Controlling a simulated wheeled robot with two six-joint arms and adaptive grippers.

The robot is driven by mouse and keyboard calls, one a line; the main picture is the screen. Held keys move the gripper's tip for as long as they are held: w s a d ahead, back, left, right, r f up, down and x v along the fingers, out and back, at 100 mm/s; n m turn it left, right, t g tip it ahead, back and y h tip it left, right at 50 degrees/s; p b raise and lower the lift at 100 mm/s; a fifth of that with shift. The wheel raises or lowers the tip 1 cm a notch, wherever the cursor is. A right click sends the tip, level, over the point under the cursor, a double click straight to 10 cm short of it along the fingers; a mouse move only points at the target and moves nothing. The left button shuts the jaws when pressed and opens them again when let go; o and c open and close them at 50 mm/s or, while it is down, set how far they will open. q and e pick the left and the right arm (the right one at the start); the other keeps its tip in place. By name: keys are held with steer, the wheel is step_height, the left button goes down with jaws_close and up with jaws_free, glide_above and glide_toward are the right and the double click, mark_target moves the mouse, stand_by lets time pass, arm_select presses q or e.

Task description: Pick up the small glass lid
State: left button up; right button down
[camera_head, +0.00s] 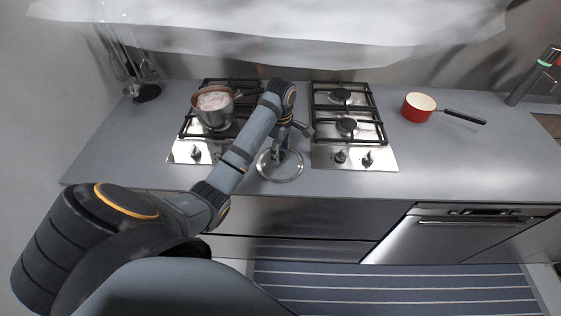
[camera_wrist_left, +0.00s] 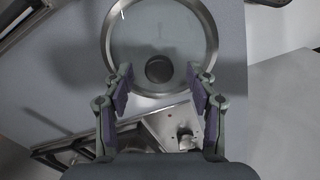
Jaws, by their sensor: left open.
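The small glass lid (camera_head: 290,174) lies on the grey counter between the two hobs in the head view. It is round and clear with a metal rim. In the left wrist view the lid (camera_wrist_left: 180,38) fills the top middle, with its dark round knob (camera_wrist_left: 159,69) showing. My left gripper (camera_wrist_left: 160,86) is open, with one finger on each side of the knob and a gap to both. In the head view my left gripper (camera_head: 284,146) is above the lid and partly hides it. My right gripper is not in view.
A steel pot (camera_head: 215,112) with pale contents stands on the left hob, near my left arm. The right hob (camera_head: 348,126) is bare. A red pan (camera_head: 419,107) with a black handle stands farther right. Utensils (camera_head: 148,92) stand at the back left.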

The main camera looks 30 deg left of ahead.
arm_select(q)
steer(key=shift+w+f, duration=0.15)
steer(key=shift+f, duration=0.5)
steer(key=shift+r, duration=0.15)
steer(key=c, duration=0.4)
jaws_close()
